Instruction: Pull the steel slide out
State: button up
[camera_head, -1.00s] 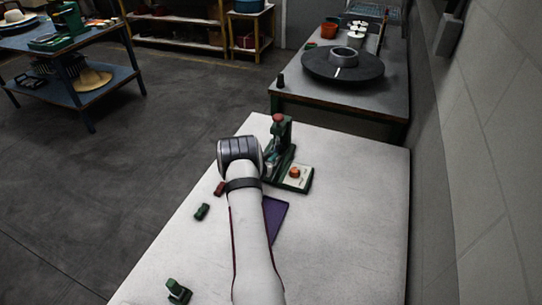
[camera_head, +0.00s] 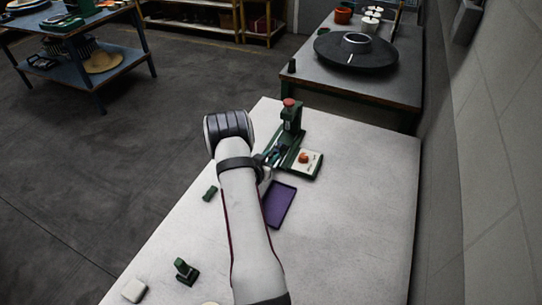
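The green press (camera_head: 290,122) with a red knob on top stands at the far side of the white table. Its dark green base reaches down beside my wrist. A pale panel with an orange button (camera_head: 304,158) sits at its right. My arm reaches up from the bottom, and my gripper (camera_head: 270,157) is small, dark and partly hidden by the wrist, close to the press's left side. Whether its fingers are apart or closed does not show. I cannot make out the steel slide clearly; it may be among the small metallic parts beside the gripper. Contact cannot be told.
A purple tray (camera_head: 281,204) lies right of my forearm. A small green block (camera_head: 210,194), a green stand (camera_head: 186,271) and a white block (camera_head: 133,290) lie to the left. The white table (camera_head: 350,230) is clear at right, beside a grey wall.

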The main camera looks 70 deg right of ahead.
jog(key=shift+o, duration=1.1)
jog(key=v, duration=1.6)
jog(key=shift+d, duration=0.1)
